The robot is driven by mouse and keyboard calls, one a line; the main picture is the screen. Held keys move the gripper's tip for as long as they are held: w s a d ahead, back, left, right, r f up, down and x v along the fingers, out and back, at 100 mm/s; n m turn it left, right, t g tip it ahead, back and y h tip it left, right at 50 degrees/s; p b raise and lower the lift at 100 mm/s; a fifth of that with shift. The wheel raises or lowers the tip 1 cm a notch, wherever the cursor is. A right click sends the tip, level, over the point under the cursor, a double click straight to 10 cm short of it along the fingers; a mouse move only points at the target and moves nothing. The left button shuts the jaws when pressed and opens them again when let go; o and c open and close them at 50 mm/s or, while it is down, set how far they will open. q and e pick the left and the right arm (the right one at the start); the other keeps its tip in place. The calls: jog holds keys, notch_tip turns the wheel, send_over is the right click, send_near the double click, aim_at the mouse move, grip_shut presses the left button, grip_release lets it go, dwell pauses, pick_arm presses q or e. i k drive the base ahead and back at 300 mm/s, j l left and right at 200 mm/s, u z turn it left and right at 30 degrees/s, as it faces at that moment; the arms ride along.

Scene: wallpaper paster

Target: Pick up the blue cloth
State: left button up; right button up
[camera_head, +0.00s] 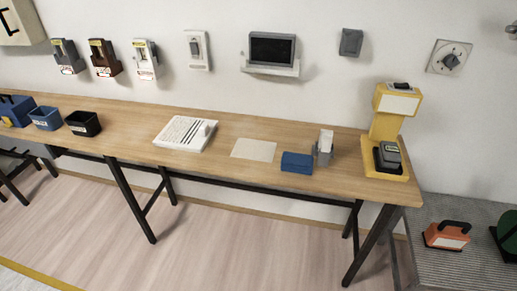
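A small folded blue block (297,162), which looks like the blue cloth, lies near the front edge of the wooden table (240,127), right of the middle. A flat cream sheet (254,149) lies to its left. A small holder with a white item (324,147) stands just to its right, close to it. Neither of my grippers shows in the head view.
A yellow machine (388,132) stands at the right end. Blue (45,118) and black (83,123) bins sit at the left. Floor (200,235) in front is clear.

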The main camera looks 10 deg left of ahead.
aim_at(291, 162)
jog(key=i+j, duration=0.2)
jog(key=j, duration=0.2)
jog(key=i+j, duration=0.2)
jog(key=j, duration=0.15)
jog(key=i+j, duration=0.15)
jog(key=j, duration=0.25)
jog(key=i+j, duration=0.2)
jog(key=j, duration=0.2)
jog(key=i+j, duration=0.2)
jog(key=j, duration=0.15)
jog(key=i+j+z, duration=0.1)
jog(key=j, duration=0.15)
jog(key=i+j+z, duration=0.1)
jog(key=j, duration=0.15)
jog(key=z, duration=1.35)
